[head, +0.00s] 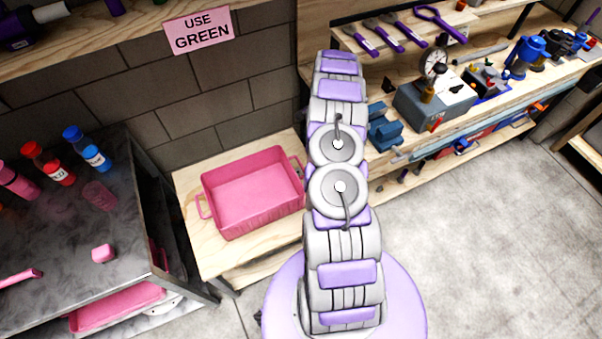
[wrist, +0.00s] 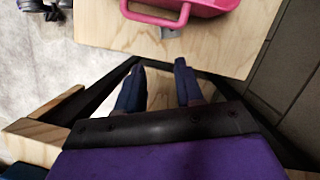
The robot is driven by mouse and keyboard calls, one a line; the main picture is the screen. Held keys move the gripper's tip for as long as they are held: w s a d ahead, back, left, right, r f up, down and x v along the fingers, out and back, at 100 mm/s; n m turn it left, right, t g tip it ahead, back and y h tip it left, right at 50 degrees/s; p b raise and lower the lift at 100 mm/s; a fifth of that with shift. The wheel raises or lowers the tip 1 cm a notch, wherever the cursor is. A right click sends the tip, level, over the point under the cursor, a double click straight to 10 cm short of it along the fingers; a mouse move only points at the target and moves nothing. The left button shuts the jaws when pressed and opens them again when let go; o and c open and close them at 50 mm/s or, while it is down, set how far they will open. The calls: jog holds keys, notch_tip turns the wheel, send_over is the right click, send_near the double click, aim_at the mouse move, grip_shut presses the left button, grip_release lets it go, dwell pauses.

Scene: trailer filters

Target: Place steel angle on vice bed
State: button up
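My gripper (wrist: 159,66) shows in the wrist view with its two dark blue fingers apart and nothing between them. A small grey piece (wrist: 172,32), perhaps the steel angle, lies on the wooden bench beside the pink bin's handle, beyond the fingertips. I cannot make out its shape. In the head view a blue vice (head: 383,132) stands on the bench just right of my arm, which partly hides it. My gripper is hidden behind my arm in the head view.
The pink bin (head: 252,190) sits on the wooden bench left of my arm and also shows in the wrist view (wrist: 205,6). A grey box with a dial gauge (head: 433,105) stands right of the vice. A dark table (head: 60,240) with bottles is at left. Floor at right is clear.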

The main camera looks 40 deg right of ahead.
jog(key=b, duration=0.4)
send_over(299, 169)
jog(key=s, duration=0.4)
jog(key=f, duration=1.6)
jog(key=shift+w+a+f, duration=0.2)
jog(key=shift+w+f, duration=0.05)
jog(key=shift+f, duration=0.05)
jog(key=shift+r, duration=0.1)
grip_shut()
jog(key=shift+s+a, duration=0.1)
